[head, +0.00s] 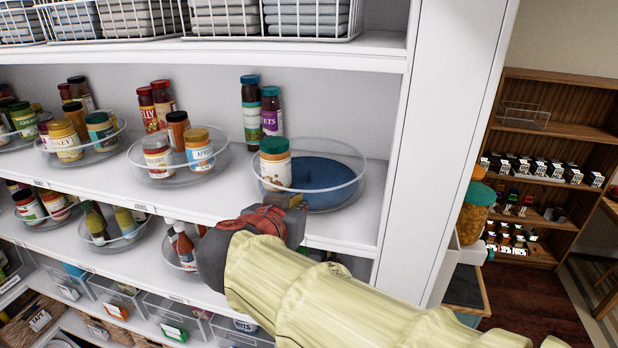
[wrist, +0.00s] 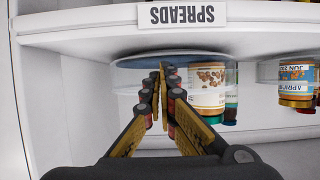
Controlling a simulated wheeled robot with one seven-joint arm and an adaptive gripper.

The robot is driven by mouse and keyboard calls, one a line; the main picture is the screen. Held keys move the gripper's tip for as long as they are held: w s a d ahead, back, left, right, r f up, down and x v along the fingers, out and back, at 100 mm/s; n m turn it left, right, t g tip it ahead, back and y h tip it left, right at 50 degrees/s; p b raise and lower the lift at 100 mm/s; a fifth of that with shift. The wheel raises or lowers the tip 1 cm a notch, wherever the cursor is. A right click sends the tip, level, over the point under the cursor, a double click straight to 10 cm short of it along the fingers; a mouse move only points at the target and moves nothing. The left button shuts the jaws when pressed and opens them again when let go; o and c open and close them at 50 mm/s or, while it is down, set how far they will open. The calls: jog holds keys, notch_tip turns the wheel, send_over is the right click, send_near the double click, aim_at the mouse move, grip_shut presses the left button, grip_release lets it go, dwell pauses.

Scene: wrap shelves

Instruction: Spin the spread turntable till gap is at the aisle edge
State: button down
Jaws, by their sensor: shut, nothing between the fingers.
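The spread turntable (head: 335,185) is a round clear-rimmed tray with a blue base, at the right end of the middle shelf. A spread jar with a teal lid (head: 275,168) stands at its front left. Two tall dark jars (head: 250,105) (head: 271,115) stand at the back left. The right side of the blue base is bare. My gripper (head: 295,202) is at the turntable's front rim, shut and empty. In the upside-down wrist view, the fingertips (wrist: 163,70) overlap the turntable (wrist: 140,62), beside the jar (wrist: 208,88). I cannot tell whether they touch the rim.
An upside-down SPREADS label (wrist: 183,15) is on the shelf edge in the wrist view. Another turntable with jars (head: 175,178) stands to the left. A white upright panel (head: 440,130) closes the shelf on the right. Wire baskets (head: 310,20) sit above.

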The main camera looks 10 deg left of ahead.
jog(key=shift+s+a+b, duration=0.15)
jog(key=shift+a+b, duration=0.4)
jog(key=shift+a, duration=0.75)
jog(key=shift+a, duration=0.1)
jog(key=shift+w+a+b, duration=0.25)
jog(key=shift+a, duration=0.35)
jog(key=shift+w+a+b, duration=0.25)
jog(key=shift+a, duration=0.35)
jog(key=shift+s, duration=0.1)
jog(key=s+b, duration=0.1)
jog(key=s+a+b, duration=0.1)
jog(key=s+b, duration=0.1)
jog(key=shift+s+b, duration=0.15)
jog(key=shift+b, duration=0.15)
